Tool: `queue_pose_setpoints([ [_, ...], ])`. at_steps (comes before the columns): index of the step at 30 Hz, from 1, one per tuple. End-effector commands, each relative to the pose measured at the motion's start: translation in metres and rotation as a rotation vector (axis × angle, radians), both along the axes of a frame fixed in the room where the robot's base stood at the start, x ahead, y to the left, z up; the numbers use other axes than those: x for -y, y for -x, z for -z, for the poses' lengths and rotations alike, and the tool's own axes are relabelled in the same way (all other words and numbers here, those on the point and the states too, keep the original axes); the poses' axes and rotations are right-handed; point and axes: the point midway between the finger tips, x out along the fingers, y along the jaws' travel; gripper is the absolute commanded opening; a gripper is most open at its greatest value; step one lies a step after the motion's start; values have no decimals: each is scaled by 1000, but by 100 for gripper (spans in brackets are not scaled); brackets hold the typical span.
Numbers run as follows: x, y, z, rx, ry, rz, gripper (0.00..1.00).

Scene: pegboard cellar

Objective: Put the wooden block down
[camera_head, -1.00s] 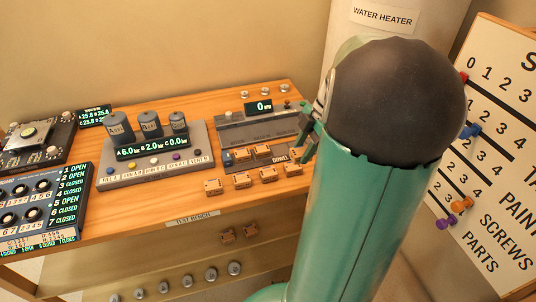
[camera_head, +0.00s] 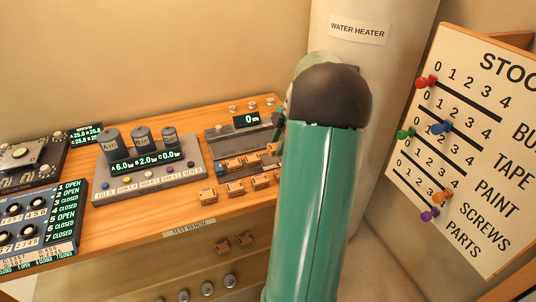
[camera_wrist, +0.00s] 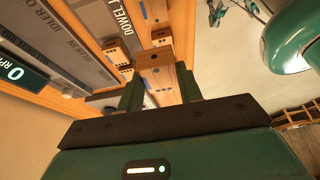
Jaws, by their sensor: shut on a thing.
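In the wrist view, my gripper (camera_wrist: 160,84) has its two green fingers shut on a wooden block (camera_wrist: 154,59), an orange-brown piece with a small dark hole. Whether the block touches the bench below cannot be told. More wooden blocks lie beyond it in the wrist view, beside a grey panel lettered "DOWEL" (camera_wrist: 118,52). In the head view, my gripper (camera_head: 279,126) is mostly hidden behind my green arm, at the right end of the wooden bench (camera_head: 150,217). The held block cannot be made out there. Several similar blocks (camera_head: 236,188) stand along the bench's front.
A grey panel with three cylinders (camera_head: 147,172) and a dark switch panel (camera_head: 35,222) occupy the bench's middle and left. A water heater (camera_head: 385,80) stands behind my arm. A stock board with coloured pegs (camera_head: 470,150) is at the right. Narrow bare wood runs along the front edge.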

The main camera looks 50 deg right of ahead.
Motion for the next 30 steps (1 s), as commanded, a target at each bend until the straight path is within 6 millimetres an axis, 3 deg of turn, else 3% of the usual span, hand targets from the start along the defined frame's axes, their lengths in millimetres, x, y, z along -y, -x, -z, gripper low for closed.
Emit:
queue_pose_setpoints([
  [7,33,-40,25,0,-1,-4,10],
  [15,54,-68,69,0,-1,-4,10],
  [30,60,-76,112,0,1,-5,10],
])
